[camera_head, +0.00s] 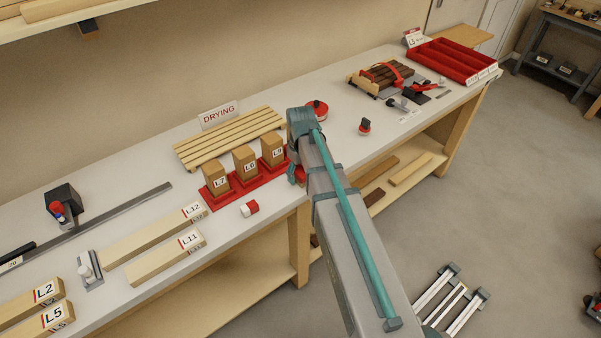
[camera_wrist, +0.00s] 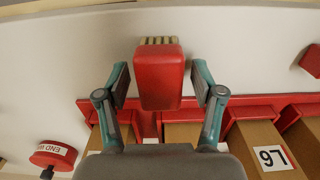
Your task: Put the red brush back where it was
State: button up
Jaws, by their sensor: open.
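The red brush (camera_wrist: 160,78) shows in the wrist view as a red block with pale bristles at its far end. It is between the two fingers of my gripper (camera_wrist: 161,88), which is open, with a visible gap on each side. I cannot tell whether the brush rests on the bench. In the head view my gripper (camera_head: 297,172) is low at the right end of the red rack (camera_head: 222,201), mostly hidden by my arm. A red patch shows there, and I cannot tell whether it is the brush or the rack.
Wooden blocks, including the L6 block (camera_head: 245,161), stand in the rack. A red-and-white piece (camera_head: 250,208) lies in front of it. A slatted board (camera_head: 228,138) with a DRYING sign (camera_head: 219,115) is behind. A round red tin (camera_head: 316,110) stands beyond my arm.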

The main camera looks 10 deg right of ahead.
aim_at(300, 170)
jog(key=shift+r, duration=0.1)
notch_tip(300, 170, up, 12)
jog(key=b, duration=0.3)
dwell(0.4)
jog(key=shift+r, duration=0.1)
